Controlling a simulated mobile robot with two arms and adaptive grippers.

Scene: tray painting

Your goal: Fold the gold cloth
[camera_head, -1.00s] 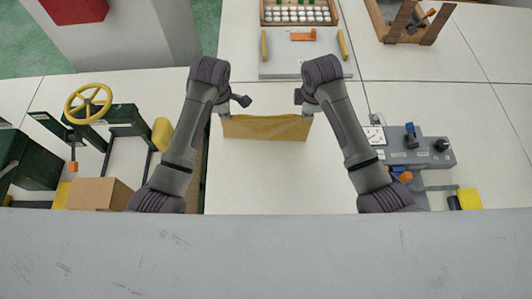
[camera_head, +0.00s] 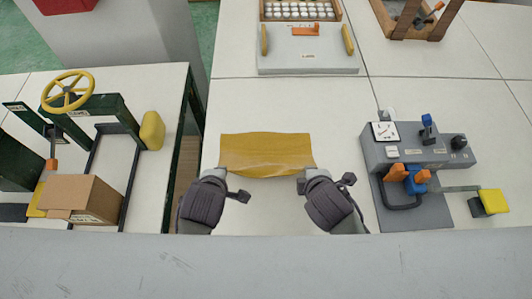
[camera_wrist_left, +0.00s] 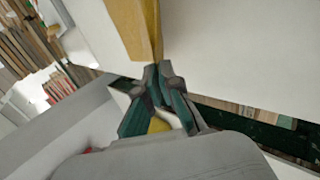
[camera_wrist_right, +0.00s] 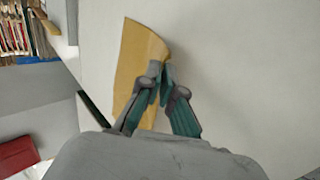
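The gold cloth (camera_head: 266,153) is stretched between my two grippers over the white table in the head view. Its near edge runs between them, and its far edge bows slightly. My left gripper (camera_head: 222,173) is at the near left corner, and in the left wrist view its fingers (camera_wrist_left: 155,72) are closed on the cloth (camera_wrist_left: 138,28). My right gripper (camera_head: 307,178) is at the near right corner, and in the right wrist view its fingers (camera_wrist_right: 158,72) pinch the cloth (camera_wrist_right: 138,60). I cannot tell whether the far edge touches the table.
A green press with a yellow wheel (camera_head: 67,91) and a cardboard box (camera_head: 82,198) stand at left. A grey fixture with switches (camera_head: 418,150) stands at right. A grey panel (camera_head: 308,62) lies behind. The white table (camera_head: 290,105) between cloth and panel is clear.

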